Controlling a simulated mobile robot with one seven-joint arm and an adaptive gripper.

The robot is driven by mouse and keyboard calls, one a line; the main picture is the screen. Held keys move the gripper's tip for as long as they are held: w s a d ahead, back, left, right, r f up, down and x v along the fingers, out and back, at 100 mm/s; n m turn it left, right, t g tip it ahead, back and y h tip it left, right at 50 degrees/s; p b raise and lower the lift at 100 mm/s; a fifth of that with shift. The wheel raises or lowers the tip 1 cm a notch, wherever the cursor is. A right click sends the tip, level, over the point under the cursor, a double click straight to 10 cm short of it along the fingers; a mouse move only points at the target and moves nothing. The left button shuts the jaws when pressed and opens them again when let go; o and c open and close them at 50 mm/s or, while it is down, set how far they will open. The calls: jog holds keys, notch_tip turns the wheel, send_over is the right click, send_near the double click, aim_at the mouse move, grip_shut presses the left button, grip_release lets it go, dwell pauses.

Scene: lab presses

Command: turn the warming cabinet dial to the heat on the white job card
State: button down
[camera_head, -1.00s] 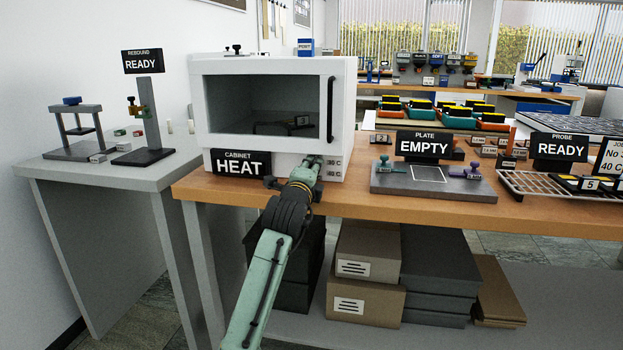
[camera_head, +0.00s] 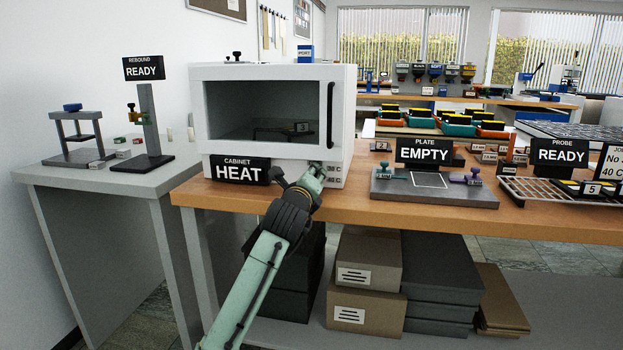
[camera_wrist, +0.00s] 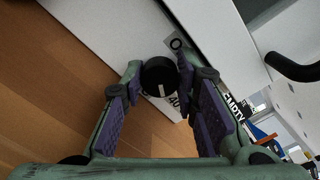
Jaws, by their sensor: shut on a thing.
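The warming cabinet (camera_head: 277,72) is a white box with a dark window and a black handle, standing on the wooden bench. Its dial (camera_wrist: 158,78) is a round black knob with a white pointer line, on the white front. My gripper (camera_wrist: 157,72) is shut on the dial, one finger on each side. In the head view my gripper (camera_head: 317,170) covers the dial at the cabinet's lower right. Small temperature labels beside it are partly hidden and too small to read surely. The white job card (camera_head: 614,165) is cut off by the right edge; "40 C" shows.
A black "HEAT" sign (camera_head: 240,170) stands left of my gripper. The cabinet handle (camera_head: 330,115) rises above it. A grey plate (camera_head: 434,187) with an "EMPTY" sign (camera_head: 424,150) and a wire rack (camera_head: 560,188) lie to the right.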

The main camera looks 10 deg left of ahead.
dwell(0.3)
jog(key=c, duration=1.2)
grip_release()
jog(key=shift+c, duration=0.2)
jog(key=s, duration=0.8)
jog(key=shift+a, duration=0.15)
